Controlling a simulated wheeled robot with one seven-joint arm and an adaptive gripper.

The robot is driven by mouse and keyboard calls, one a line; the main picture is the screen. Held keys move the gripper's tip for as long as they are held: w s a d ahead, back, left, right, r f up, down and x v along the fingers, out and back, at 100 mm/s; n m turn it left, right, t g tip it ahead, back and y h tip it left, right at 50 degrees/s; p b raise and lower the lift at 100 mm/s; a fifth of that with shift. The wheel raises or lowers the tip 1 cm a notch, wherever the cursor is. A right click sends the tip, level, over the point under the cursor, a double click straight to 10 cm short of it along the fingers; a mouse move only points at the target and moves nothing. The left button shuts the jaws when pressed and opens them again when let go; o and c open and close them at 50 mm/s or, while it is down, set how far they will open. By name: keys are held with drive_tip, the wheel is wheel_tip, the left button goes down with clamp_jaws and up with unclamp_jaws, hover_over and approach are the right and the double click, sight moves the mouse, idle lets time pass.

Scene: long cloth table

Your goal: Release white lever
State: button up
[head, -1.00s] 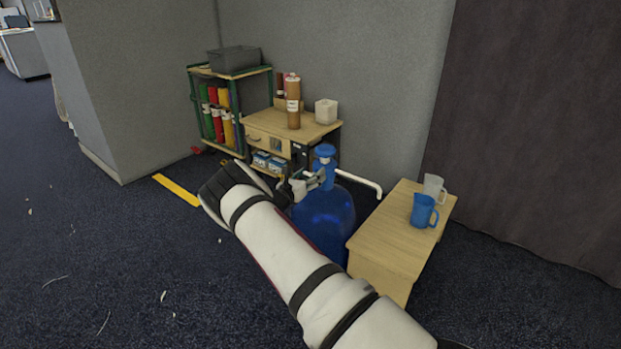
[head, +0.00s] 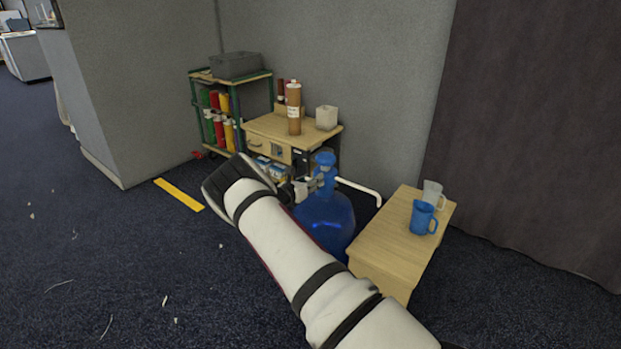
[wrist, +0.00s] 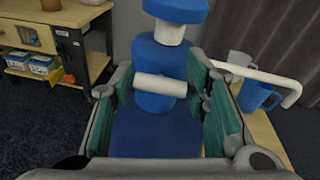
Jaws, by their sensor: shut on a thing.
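The white lever (wrist: 160,84) is a short bar lying crosswise in front of the blue pump (wrist: 162,55) in the wrist view. My gripper (wrist: 166,98) has its teal-padded fingers at both ends of the lever, shut on it. In the head view my gripper (head: 308,185) is at the left side of the pump (head: 325,162), on top of a large blue bottle (head: 325,218). The lever is hard to make out there. A bent white spout (head: 360,188) runs from the pump to the right.
Behind are a wooden cabinet (head: 270,128) and a green-framed shelf (head: 212,90). Open carpet lies to the left.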

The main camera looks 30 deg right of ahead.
drive_tip(key=shift+s+d+r+g+y+p, duration=0.1)
drive_tip(key=shift+s+d+g+y+p, duration=0.15)
drive_tip(key=shift+d+g+y+p, duration=0.1)
drive_tip(key=o, duration=1.1)
drive_tip(key=shift+w+a, duration=0.1)
drive_tip(key=shift+a, duration=0.05)
drive_tip(key=shift+a+r, duration=0.15)
drive_tip(key=shift+a, duration=0.2)
drive_tip(key=v, duration=1.1)
drive_tip(key=shift+s, duration=0.3)
